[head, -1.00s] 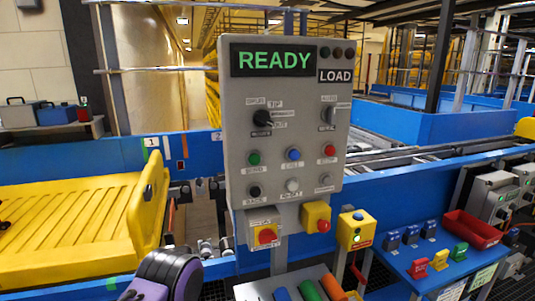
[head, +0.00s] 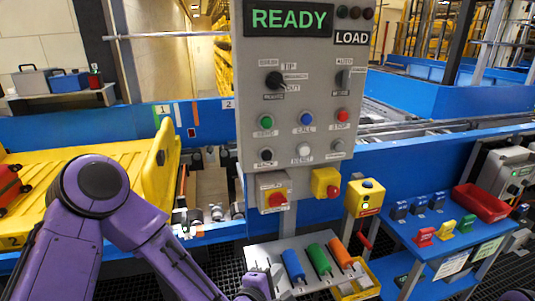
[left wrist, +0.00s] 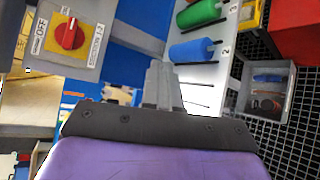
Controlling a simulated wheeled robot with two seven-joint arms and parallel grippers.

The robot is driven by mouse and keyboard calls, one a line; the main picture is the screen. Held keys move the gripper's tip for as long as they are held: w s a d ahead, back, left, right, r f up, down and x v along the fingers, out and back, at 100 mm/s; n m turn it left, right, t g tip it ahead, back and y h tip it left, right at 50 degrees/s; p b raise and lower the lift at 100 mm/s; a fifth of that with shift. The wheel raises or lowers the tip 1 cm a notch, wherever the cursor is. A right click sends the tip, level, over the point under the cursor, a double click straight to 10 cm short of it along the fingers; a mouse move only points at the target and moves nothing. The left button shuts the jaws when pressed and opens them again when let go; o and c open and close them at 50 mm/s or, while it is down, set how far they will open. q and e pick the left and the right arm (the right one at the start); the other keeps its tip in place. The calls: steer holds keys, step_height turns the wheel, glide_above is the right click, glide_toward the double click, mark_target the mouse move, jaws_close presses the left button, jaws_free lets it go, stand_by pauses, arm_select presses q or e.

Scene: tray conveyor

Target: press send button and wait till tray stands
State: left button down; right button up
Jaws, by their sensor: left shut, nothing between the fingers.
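The grey control panel (head: 318,95) stands in front of me, its display (head: 289,19) reading READY in green. The green button (head: 266,122) at the panel's left seems to be the send button; its label is small. A yellow tray (head: 135,165) lies at the left, with a red case (head: 10,187) on it. My left gripper (head: 276,276) is low in the head view, below the panel and in front of the coloured rollers, touching no button. In the left wrist view its fingers (left wrist: 163,88) are together and empty. My right gripper is out of view.
A red rotary switch (head: 277,200) and a yellow box with a red button (head: 327,184) hang under the panel. Blue, green and orange rollers (head: 318,260) lie on a white rack below. A blue table (head: 425,245) with a red bin (head: 481,203) stands at the right.

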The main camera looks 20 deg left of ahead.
mark_target(267, 123)
arm_select(q)
steer(key=w+r+n+t, duration=0.1)
steer(key=r+n+t, duration=0.4)
steer(key=r, duration=1.1)
steer(key=w+r+n+t, duration=0.2)
steer(key=r+n+t, duration=0.2)
steer(key=r, duration=1.3)
steer(key=n, duration=0.3)
steer(key=shift+w+a+t+y, duration=0.15)
steer(key=shift+a+t+y, duration=0.1)
steer(key=shift+t+y, duration=0.15)
steer(key=shift+w, duration=0.1)
steer(key=shift+w+a+f+p, duration=0.1)
steer(key=shift+w+a+p, duration=0.35)
steer(key=shift+w+a, duration=0.6)
steer(key=shift+w+a+p, duration=0.45)
steer(key=shift+w+a, duration=0.15)
steer(key=shift+w, duration=0.75)
steer(key=shift+w+a+f+p, duration=0.1)
steer(key=shift+w+a+p, duration=0.35)
steer(key=shift+w+a, duration=0.6)
steer(key=shift+w+d, duration=0.2)
steer(key=shift+w+a, duration=0.2)
steer(key=shift+w, duration=0.1)
